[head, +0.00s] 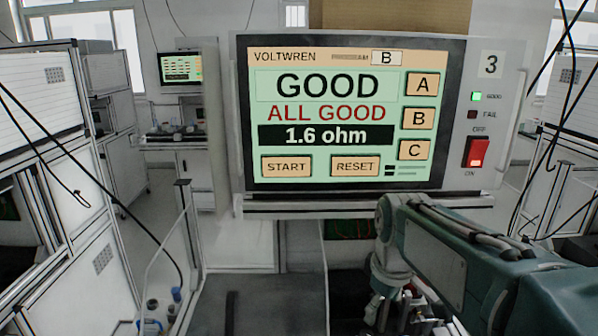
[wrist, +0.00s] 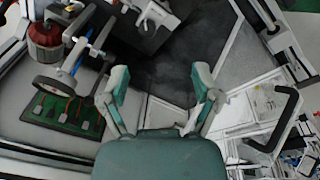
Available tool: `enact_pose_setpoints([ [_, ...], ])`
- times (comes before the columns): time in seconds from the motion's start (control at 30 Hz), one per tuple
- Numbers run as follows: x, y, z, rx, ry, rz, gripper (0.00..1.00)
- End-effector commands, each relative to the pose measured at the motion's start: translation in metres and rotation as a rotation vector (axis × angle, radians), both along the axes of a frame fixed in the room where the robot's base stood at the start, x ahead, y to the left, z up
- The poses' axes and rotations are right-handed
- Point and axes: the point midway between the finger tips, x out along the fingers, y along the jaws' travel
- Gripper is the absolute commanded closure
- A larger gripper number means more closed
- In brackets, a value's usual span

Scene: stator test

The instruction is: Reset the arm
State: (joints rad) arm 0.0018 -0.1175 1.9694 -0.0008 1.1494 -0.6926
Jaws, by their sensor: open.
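My gripper (wrist: 160,95) is open and empty in the wrist view, its two green-padded fingers spread apart above a dark floor or mat. In the head view my arm reaches in from the lower right, and the gripper (head: 395,318) is partly cut off at the bottom edge, below the tester. The tester screen (head: 340,115) shows GOOD, ALL GOOD and 1.6 ohm, with START and RESET buttons. Nothing is between the fingers.
The red power switch (head: 477,152) and a lit green GOOD lamp (head: 476,97) sit right of the screen. In the wrist view, a green board (wrist: 65,113), a red-brown coil (wrist: 47,40) and a ring-shaped tool (wrist: 65,85) lie left of the gripper. A black handle (wrist: 275,120) is at right.

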Motion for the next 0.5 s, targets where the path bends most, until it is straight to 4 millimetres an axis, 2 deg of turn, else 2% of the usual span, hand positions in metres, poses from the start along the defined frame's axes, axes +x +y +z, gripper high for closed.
enact_pose_setpoints([
  [0.03, -0.016, 0.000, 0.004, 0.009, -0.033, -0.054, 0.19],
  [0.23, -0.068, 0.000, 0.008, 0.062, -0.152, -0.280, 0.19],
  [0.5, -0.129, 0.001, -0.007, 0.168, -0.293, -0.559, 0.19],
])
